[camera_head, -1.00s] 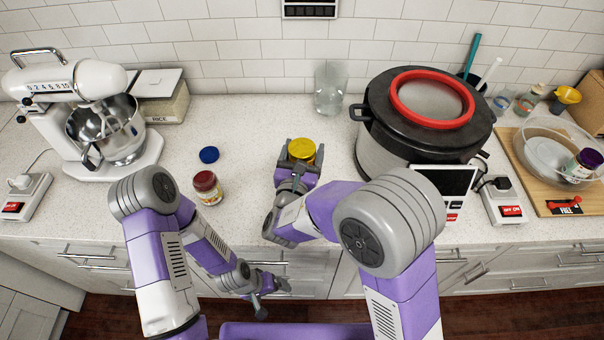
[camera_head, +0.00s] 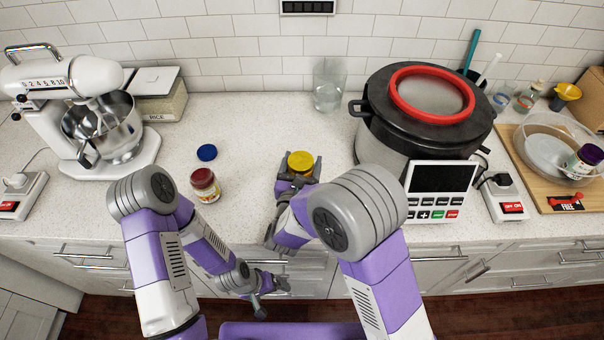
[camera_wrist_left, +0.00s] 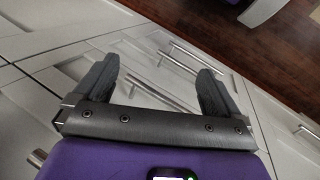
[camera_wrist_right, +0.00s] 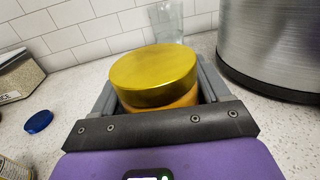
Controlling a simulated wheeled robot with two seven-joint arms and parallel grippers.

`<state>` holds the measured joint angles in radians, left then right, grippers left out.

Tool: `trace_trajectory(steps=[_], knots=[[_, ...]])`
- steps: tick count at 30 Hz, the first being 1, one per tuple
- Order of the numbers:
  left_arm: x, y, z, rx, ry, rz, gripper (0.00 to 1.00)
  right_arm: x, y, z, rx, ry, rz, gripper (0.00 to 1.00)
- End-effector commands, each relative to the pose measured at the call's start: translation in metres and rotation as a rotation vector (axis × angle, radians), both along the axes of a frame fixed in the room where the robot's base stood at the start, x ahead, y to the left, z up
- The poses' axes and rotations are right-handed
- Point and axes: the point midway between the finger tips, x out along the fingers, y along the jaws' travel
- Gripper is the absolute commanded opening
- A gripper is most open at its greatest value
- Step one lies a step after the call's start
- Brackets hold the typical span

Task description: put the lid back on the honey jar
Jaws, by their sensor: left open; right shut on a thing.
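My right gripper (camera_head: 298,180) is shut on an amber jar, taken to be the honey jar (camera_wrist_right: 165,106), near the middle of the counter's front part. A round gold-yellow lid (camera_head: 300,161) is on top of this jar. In the right wrist view the lid (camera_wrist_right: 152,78) covers the jar's top, with a strip of amber showing below it. I cannot tell whether it is fully seated. The jar's base is hidden by the gripper. My left gripper (camera_head: 272,285) is open and empty, low in front of the drawers; its spread fingers (camera_wrist_left: 158,88) show in the left wrist view.
A blue lid (camera_head: 207,152) lies flat on the counter, left of the jar. A labelled jar with a dark red lid (camera_head: 204,185) stands nearby. A large cooker (camera_head: 375,140) stands to the right, a clear glass (camera_head: 328,88) behind, a mixer (camera_head: 100,130) far left.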

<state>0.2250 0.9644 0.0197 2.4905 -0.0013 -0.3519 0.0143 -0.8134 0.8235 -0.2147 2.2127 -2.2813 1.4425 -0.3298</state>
Motion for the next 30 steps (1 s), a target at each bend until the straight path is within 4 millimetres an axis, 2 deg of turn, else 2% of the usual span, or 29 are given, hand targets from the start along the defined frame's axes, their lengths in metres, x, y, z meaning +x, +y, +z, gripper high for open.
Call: trace_trajectory(steps=[8, 15, 18, 29, 30], knots=[[0.0, 0.0, 0.0, 0.0, 0.0, 0.0, 0.98, 0.0, 0.0, 0.001, 0.001, -0.005, 0.0, 0.0], [0.0, 0.0, -0.007, 0.0, 0.0, 0.0, 0.98, 0.0, 0.001, -0.029, -0.002, -0.003, 0.001, 0.0], [0.0, 0.0, -0.009, 0.0, 0.0, 0.0, 0.98, 0.0, 0.0, -0.036, 0.0, -0.005, 0.001, 0.0], [0.0, 0.0, -0.012, 0.0, 0.0, 0.0, 0.98, 0.0, 0.001, -0.039, 0.002, -0.005, 0.001, 0.0], [0.0, 0.0, -0.012, 0.0, 0.0, 0.0, 0.98, 0.0, 0.0, -0.041, 0.001, -0.001, 0.001, 0.77]])
